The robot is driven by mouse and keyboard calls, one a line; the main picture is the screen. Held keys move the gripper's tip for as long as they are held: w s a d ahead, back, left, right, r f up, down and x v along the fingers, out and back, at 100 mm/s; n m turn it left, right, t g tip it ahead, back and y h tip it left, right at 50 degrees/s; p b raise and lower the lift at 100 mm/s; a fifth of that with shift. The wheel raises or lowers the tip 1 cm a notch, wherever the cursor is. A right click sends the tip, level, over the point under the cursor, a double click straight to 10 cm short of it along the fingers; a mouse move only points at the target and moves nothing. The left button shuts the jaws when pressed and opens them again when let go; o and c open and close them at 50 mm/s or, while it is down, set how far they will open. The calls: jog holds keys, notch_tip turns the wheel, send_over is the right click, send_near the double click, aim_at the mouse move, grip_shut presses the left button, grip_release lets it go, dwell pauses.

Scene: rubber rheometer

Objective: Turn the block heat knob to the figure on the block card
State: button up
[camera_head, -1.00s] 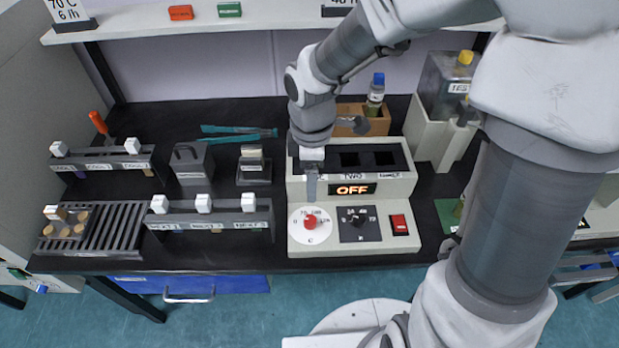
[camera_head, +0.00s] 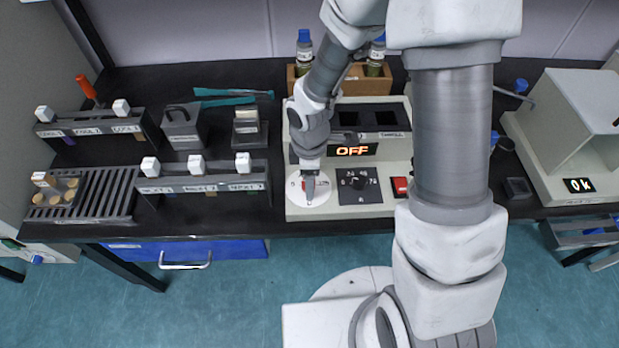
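The heating block unit (camera_head: 400,150) is a cream box with wells at the back and a lit OFF display (camera_head: 352,150). On its front left is a white round dial (camera_head: 318,199) with a red knob (camera_head: 304,185), mostly hidden by my gripper. My gripper (camera_head: 309,192) points down over the red knob; I cannot tell whether it touches it or how far its fingers are apart. The figure the red knob points to is hidden. No card showing a block temperature is in view now.
A red switch (camera_head: 400,186) is right of the black knob. Racks with white-capped pieces (camera_head: 200,180) stand left of the unit. A wooden box of bottles (camera_head: 355,83) is behind it. A cream machine reading 0k (camera_head: 579,185) stands at the right.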

grip_shut()
dwell(0.3)
jog(key=shift+m, duration=0.3)
jog(key=m+b, duration=0.2)
jog(key=m, duration=0.2)
jog(key=shift+a+m, duration=0.1)
jog(key=shift+m, duration=0.2)
jog(key=shift+m+b, duration=1.1)
jog(key=shift+m, duration=1.1)
grip_release()
